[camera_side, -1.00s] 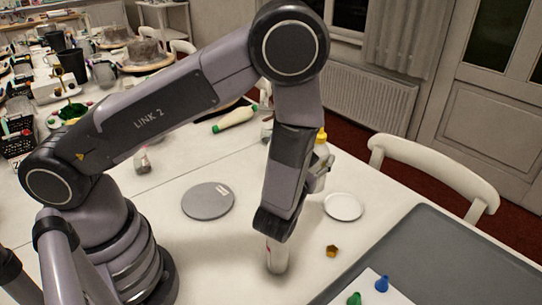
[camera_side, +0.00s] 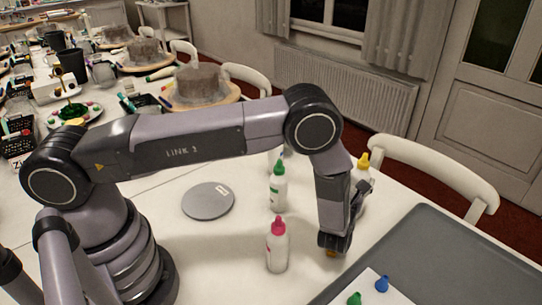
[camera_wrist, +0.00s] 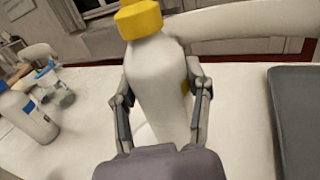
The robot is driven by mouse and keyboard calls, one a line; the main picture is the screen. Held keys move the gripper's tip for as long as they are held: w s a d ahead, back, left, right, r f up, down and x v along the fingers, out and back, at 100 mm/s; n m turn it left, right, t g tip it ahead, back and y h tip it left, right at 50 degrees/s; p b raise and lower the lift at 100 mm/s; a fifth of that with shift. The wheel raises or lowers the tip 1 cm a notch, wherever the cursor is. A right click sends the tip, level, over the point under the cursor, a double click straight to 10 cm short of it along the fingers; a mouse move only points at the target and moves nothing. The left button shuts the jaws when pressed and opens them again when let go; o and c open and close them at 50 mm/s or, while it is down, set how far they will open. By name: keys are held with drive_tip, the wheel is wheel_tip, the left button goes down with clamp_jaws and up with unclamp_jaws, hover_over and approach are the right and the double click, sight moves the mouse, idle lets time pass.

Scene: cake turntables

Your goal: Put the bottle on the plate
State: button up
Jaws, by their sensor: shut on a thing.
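The white bottle with a yellow cap fills the middle of the wrist view (camera_wrist: 155,85), upright with a slight tilt. My gripper (camera_wrist: 160,110) is shut on its body, one finger on each side. In the side view the yellow cap (camera_side: 363,160) shows above my gripper (camera_side: 358,198), and most of the body is hidden. The white plate seen earlier is hidden behind my gripper in the side view. I cannot tell whether the bottle's base touches anything. A flat grey disc (camera_side: 208,201) with a small label lies to the left.
A green-capped bottle (camera_side: 278,188) and a pink-capped bottle (camera_side: 277,248) stand left of my gripper. A small orange piece (camera_side: 331,252) lies below it, partly covered.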

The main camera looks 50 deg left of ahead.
drive_tip(key=shift+f, duration=1)
drive_tip(key=shift+f, duration=0.1)
drive_tip(key=shift+f, duration=0.25)
drive_tip(key=o, duration=1.2)
drive_tip(key=shift+o, duration=0.2)
